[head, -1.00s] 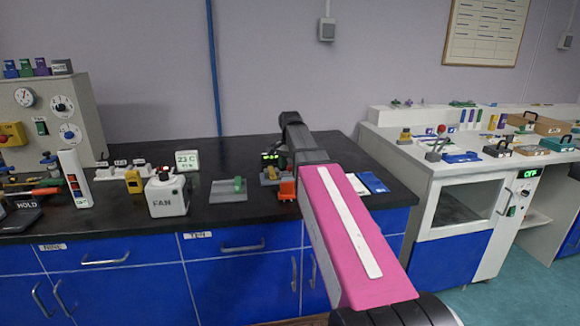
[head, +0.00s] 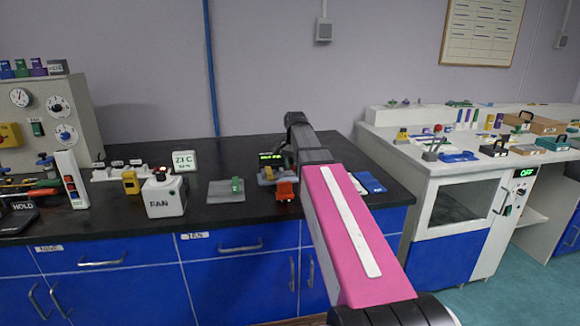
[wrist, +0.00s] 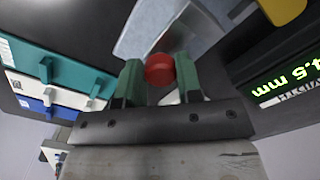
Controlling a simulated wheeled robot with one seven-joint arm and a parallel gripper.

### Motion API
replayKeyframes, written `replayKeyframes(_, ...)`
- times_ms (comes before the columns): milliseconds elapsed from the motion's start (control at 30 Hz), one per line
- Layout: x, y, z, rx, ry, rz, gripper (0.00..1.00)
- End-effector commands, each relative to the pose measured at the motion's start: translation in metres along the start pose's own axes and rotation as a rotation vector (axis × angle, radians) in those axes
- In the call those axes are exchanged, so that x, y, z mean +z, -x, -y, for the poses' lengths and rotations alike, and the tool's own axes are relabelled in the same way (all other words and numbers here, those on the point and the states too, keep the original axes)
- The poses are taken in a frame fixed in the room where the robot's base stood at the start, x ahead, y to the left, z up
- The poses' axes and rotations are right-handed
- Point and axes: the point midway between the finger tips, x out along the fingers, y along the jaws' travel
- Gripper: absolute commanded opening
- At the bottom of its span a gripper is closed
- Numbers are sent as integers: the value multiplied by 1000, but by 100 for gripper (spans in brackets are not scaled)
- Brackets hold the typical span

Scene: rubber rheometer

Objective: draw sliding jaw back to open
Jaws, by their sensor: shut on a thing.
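In the wrist view, the two green fingertips of my gripper (wrist: 160,84) are on either side of a round red knob (wrist: 159,69) and shut on it. A pale grey metal part (wrist: 160,28) lies just beyond the knob; I take it to belong to the jaw device, but its opening cannot be made out. A black gauge display (wrist: 288,82) with green digits and "mm" shows upside down at the right. In the head view the device's display (head: 271,156) shows just left of my arm, which hides the knob and the gripper.
An orange-red block (head: 285,190) stands near the bench front. A grey plate with a green block (head: 237,185) and a white FAN box (head: 164,196) stand to the left. A blue pad (head: 370,182) lies right of my arm. Dark bench top (head: 245,150) behind is clear.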

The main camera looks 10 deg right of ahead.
Motion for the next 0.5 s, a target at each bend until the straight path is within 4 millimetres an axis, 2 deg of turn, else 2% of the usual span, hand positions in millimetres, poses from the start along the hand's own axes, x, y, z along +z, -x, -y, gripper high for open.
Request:
replayKeyframes(167,-3,0,-3,9,-4,-8,0)
replayKeyframes(200,-3,0,-3,9,-4,-9,42)
replayKeyframes(267,-3,0,-3,9,-4,-8,58)
replayKeyframes(500,-2,0,-2,7,-3,-6,58)
